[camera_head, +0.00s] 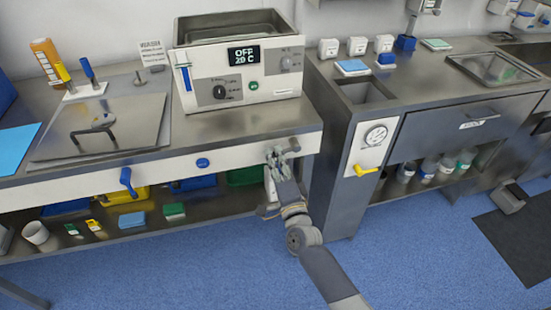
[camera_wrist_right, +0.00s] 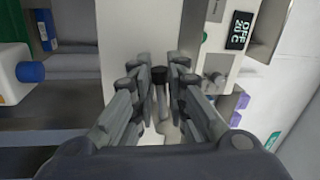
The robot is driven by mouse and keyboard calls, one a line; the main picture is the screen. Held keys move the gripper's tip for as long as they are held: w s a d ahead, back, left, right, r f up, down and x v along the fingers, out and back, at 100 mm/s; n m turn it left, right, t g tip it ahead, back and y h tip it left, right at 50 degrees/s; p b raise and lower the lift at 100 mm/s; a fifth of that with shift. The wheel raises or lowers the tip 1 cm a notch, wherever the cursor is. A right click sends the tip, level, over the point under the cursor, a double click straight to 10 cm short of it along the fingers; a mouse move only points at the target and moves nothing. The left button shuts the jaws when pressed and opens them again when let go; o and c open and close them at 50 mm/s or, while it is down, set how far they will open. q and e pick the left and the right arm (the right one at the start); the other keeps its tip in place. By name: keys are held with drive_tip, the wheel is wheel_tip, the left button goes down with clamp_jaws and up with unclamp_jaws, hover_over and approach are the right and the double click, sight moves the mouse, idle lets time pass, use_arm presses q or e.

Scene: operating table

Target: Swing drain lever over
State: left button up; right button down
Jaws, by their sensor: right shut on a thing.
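My right gripper (camera_head: 280,156) is at the right end of the white front strip, below the water bath (camera_head: 240,72). In the right wrist view its fingers (camera_wrist_right: 160,92) are closed around a small metal lever with a dark end (camera_wrist_right: 159,74), which I take to be the drain lever. The fingers hide most of it, and the head view does not show it clearly. The bath's display reads OFF and 20 C. My left gripper is not in view.
A blue lever (camera_head: 127,181) and a blue knob (camera_head: 203,162) are on the front strip to the left. A yellow lever (camera_head: 366,170) is under a gauge (camera_head: 376,135) on the right cabinet. A white container with a blue cap (camera_wrist_right: 31,72) is near the gripper.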

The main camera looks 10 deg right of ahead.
drive_tip(key=c, duration=1.6)
unclamp_jaws()
drive_tip(key=v, duration=1.2)
drive_tip(key=s+f+n+g, duration=0.3)
drive_tip(key=s+f, duration=0.1)
drive_tip(key=f, duration=0.7)
drive_tip(key=s+f+n+g+p, duration=0.1)
drive_tip(key=s+f+n+g, duration=0.25)
drive_tip(key=f, duration=0.65)
drive_tip(key=s+f+n+g, duration=0.3)
drive_tip(key=s+f+n, duration=0.15)
drive_tip(key=f, duration=0.65)
drive_tip(key=s+d+f+n+g, duration=0.2)
drive_tip(key=s+f, duration=0.3)
drive_tip(key=s, duration=0.5)
drive_tip(key=s+d+f+n+g+h, duration=0.1)
drive_tip(key=s+d+f+g, duration=0.3)
drive_tip(key=s, duration=0.6)
drive_tip(key=s+d+f+n+g, duration=0.3)
drive_tip(key=s+f, duration=0.5)
drive_tip(key=s, duration=0.3)
drive_tip(key=shift+n+g+p, duration=0.35)
drive_tip(key=shift+n+p, duration=0.05)
drive_tip(key=shift+p, duration=0.05)
